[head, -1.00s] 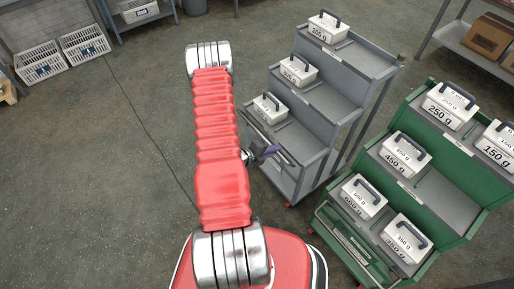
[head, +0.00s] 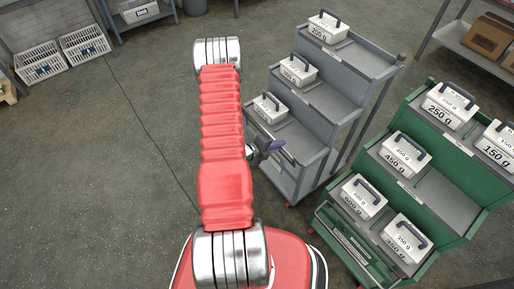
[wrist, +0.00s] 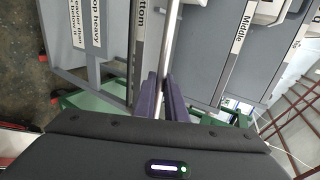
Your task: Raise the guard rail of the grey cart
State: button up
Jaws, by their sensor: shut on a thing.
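The grey cart (head: 352,62) has three stepped shelves and stands right of my arm in the head view. My gripper (head: 272,148) is at the front of its lowest shelf, partly hidden by my arm. In the wrist view, the purple fingers (wrist: 162,94) are shut on the guard rail (wrist: 168,42), a thin silver bar running up the picture. Labels reading "Bottom" and "Middle" show on the grey panels on either side of it. In the head view the rail is hard to make out against the cart.
White weight boxes with dark handles stand on the grey cart, one (head: 328,27) on top. A green cart (head: 440,195) with several more boxes stands close on the right. White crates (head: 85,45) lie at the back left. The floor left of my arm is clear.

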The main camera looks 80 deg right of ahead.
jog(key=shift+d+r, duration=0.1)
jog(key=shift+d, duration=0.05)
jog(key=shift+s+d+r, duration=0.15)
jog(key=shift+s+d, duration=0.55)
jog(key=shift+o, duration=0.2)
jog(key=o, duration=1.1)
jog(key=shift+w+a, duration=0.1)
jog(key=shift+a, duration=0.1)
jog(key=v, duration=0.4)
jog(key=f+v, duration=0.1)
jog(key=v, duration=0.3)
jog(key=shift+w+a, duration=0.25)
jog(key=shift+m, duration=0.3)
dwell(0.6)
